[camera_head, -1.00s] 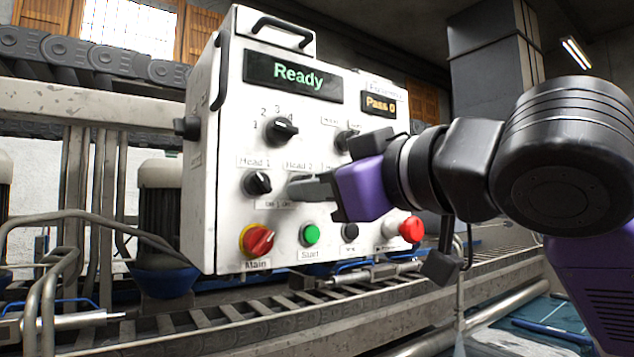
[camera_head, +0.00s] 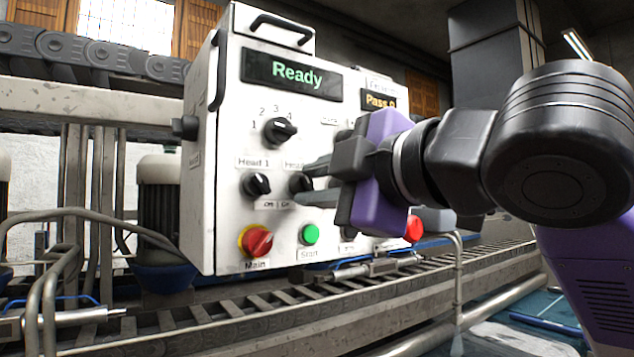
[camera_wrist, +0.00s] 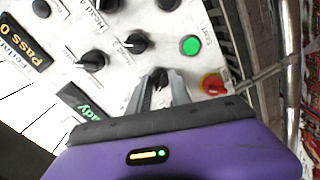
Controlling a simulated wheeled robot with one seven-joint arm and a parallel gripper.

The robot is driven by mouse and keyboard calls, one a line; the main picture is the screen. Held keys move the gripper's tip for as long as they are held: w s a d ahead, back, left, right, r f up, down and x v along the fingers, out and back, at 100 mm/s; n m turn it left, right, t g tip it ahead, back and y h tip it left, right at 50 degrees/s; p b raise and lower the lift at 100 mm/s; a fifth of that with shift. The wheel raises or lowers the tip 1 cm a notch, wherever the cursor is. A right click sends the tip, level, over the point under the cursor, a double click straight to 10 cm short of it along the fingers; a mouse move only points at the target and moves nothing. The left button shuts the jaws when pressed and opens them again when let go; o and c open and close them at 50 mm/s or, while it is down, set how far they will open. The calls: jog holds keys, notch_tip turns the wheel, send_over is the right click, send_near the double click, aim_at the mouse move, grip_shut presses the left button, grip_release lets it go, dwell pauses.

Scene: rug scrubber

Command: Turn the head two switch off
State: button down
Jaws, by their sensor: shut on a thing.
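The head two switch (camera_head: 299,183) is a small black knob on the white control panel (camera_head: 225,215), right of the Head 1 knob (camera_head: 257,185). My gripper (camera_head: 312,182) is shut on the head two switch, with one finger above it and one below in the head view. The wrist view shows the switch (camera_wrist: 159,76) between the fingertips (camera_wrist: 160,88). The fingers hide part of the switch, and its pointer position is not clear. The display (camera_head: 292,74) reads "Ready".
A red and yellow Main knob (camera_head: 258,241) and a green Start button (camera_head: 310,235) sit below. A selector knob (camera_head: 281,131) numbered 1 to 4 is above. My gripper covers much of the panel's right side. A conveyor (camera_head: 250,310) runs below the panel.

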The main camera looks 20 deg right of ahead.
jog(key=shift+n, duration=0.6)
jog(key=c, duration=1.2)
grip_release()
jog(key=b+v, duration=0.1)
jog(key=v, duration=0.7)
jog(key=shift+a, duration=0.1)
